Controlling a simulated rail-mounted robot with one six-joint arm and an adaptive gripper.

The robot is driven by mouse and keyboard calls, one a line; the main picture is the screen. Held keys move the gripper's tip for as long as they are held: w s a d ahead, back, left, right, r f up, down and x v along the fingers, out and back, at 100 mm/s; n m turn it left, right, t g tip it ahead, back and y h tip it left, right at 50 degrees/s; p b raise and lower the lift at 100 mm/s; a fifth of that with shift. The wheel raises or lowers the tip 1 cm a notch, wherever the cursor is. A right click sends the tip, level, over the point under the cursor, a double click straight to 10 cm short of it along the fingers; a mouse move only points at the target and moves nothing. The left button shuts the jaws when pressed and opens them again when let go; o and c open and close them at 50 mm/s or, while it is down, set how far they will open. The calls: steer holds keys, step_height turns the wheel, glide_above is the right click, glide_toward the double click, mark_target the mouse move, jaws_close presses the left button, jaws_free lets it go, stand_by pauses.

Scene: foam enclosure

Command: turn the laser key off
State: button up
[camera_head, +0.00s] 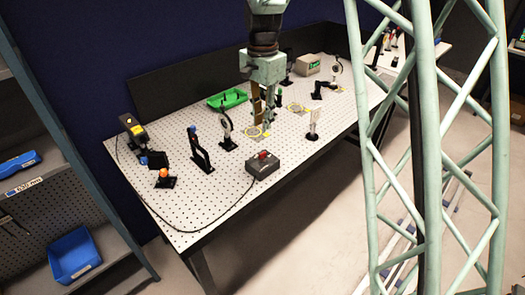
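A dark grey control box (264,168) with a red part (263,155) on top sits near the front edge of the perforated table (200,205). A black cable runs from it along the table. The key itself is too small to make out. A dark laser-like unit (133,127) with a yellow label stands at the table's left end. My gripper (262,122) hangs fingers down over the middle of the table, behind the control box in the picture. It appears apart from the box. Its finger gap is not clear.
Optical mounts stand around, including a black post (200,150), another mount (227,130), an orange-topped piece (164,178) and a white card (313,124). The table's front left is mostly clear.

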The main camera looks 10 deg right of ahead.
mark_target(262, 156)
steer(key=shift+f+b, duration=0.45)
steer(key=shift+f, duration=6.35)
jaws_close()
